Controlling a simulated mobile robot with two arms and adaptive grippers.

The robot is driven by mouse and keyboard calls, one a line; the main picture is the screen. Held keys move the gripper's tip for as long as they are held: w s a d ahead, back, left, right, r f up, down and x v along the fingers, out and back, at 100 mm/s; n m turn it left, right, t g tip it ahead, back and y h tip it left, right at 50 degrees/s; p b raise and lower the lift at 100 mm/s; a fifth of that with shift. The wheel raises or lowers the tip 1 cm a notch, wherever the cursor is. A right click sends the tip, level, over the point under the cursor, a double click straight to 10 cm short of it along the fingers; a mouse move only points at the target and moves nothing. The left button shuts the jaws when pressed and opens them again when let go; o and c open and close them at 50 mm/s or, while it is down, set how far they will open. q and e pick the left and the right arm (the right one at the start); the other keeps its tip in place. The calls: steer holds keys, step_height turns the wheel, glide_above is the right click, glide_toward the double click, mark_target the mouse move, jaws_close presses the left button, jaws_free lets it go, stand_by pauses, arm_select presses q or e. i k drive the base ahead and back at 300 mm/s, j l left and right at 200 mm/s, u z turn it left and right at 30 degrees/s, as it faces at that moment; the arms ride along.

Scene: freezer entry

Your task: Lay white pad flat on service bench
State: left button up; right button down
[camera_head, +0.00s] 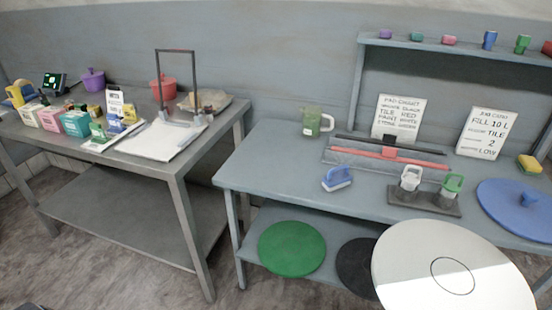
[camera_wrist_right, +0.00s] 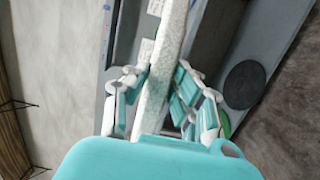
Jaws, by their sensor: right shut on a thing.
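The white pad (camera_head: 415,260) is a large round disc with a thin dark ring near its middle. It is at the lower right of the head view, in front of the right bench, and hides part of that bench's front and lower shelf. In the right wrist view the pad (camera_wrist_right: 165,65) shows edge-on, running up between the fingers. My right gripper (camera_wrist_right: 155,98) is shut on it. The blue-grey bench (camera_head: 275,165) at right has bare top at its left end. Which bench is the service bench is not marked. My left gripper is not in view.
The right bench holds a squeegee tray (camera_head: 350,158), a blue brush (camera_head: 337,179), a green jug (camera_head: 315,122), a bottle holder (camera_head: 424,201) and a blue disc (camera_head: 515,207). Green (camera_head: 292,248) and black (camera_head: 357,262) discs are on its shelf. A cluttered grey table (camera_head: 190,160) stands left.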

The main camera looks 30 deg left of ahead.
mark_target(275, 159)
steer(key=i+j+z, duration=0.1)
steer(key=j, duration=0.6)
steer(key=i+j+z, duration=0.1)
steer(key=j, duration=0.65)
steer(key=i+j+z, duration=0.1)
steer(key=j, duration=0.6)
steer(key=i+j+z, duration=0.1)
steer(key=j, duration=0.65)
steer(key=i, duration=0.1)
